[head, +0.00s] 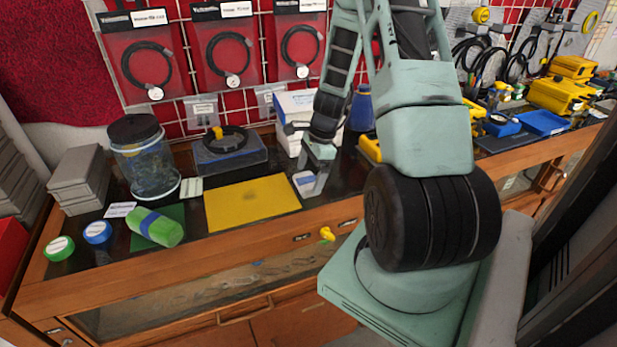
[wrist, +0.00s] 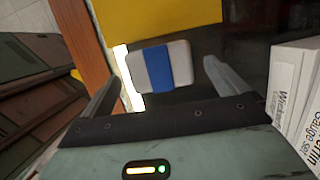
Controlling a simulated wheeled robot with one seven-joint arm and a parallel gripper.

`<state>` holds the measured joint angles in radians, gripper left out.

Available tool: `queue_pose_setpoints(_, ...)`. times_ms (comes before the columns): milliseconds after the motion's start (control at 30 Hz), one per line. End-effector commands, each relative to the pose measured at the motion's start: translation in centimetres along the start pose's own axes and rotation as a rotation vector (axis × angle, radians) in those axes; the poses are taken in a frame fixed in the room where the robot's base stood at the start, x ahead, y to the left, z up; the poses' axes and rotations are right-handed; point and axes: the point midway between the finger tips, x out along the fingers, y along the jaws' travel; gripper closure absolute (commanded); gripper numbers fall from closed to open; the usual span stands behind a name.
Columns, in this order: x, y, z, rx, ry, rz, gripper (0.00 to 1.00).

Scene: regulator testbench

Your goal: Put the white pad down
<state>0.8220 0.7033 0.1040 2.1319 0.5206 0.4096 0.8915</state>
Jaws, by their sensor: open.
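The white pad (wrist: 182,62) with a blue band around its middle lies flat in the wrist view, just beyond the fingertips, over the dark bench top. It also shows in the head view (head: 302,180), near the bench's front edge and right of the yellow mat (head: 252,203). My gripper (wrist: 165,82) is open, with one finger to each side of the pad and visible gaps between. In the head view my gripper (head: 314,176) points down at the pad and partly covers it. Whether the pad's underside fully touches the bench is hard to tell.
A white box (head: 295,105) stands behind my gripper and shows at the right in the wrist view (wrist: 297,105). The wooden front edge (wrist: 92,35) is close to the pad.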

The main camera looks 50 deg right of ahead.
Motion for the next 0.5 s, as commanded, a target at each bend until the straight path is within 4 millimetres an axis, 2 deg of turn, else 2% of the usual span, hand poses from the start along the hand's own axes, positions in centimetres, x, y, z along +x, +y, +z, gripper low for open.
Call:
queue_pose_setpoints(300,-6.6,-0.1,0.0,-0.003,0.002,-0.006,0.02)
queue_pose_setpoints(500,-9.5,-0.1,0.0,-0.001,0.000,-0.003,0.02)
